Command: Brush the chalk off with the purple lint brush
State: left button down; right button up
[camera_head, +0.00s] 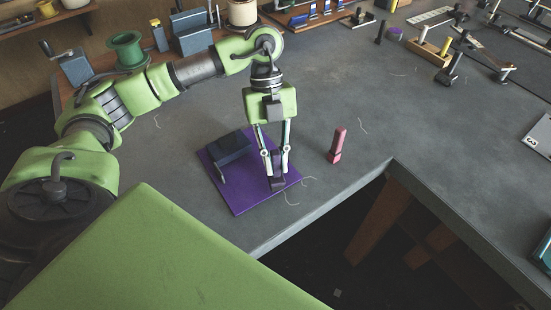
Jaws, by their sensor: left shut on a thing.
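A purple mat (240,203) lies flat on the grey bench near its front edge. A dark blue block (230,147) rests on its back part. My left gripper (277,175) points straight down over the mat's right side, shut on a small dark thing (278,184), which is at or just above the mat. The fingers partly hide it, and I cannot tell if it is the lint brush. No chalk marks can be made out on the mat or block. My right gripper is not in view.
Thin pale threads (293,198) lie on the bench (300,110). A small purple round thing (394,34) and tools sit at the back right. A green spool (126,50) is at back left. The bench has an inner corner at front.

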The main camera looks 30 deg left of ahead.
pick_arm(q)
jog(key=shift+f+b, duration=0.4)
jog(key=shift+f, duration=0.25)
dwell(0.5)
jog(key=shift+w+a, duration=1)
jog(key=shift+a, duration=0.15)
jog(key=shift+w+a, duration=1)
jog(key=shift+a, duration=0.1)
jog(key=shift+w+a, duration=1.05)
jog(key=shift+a, duration=0.05)
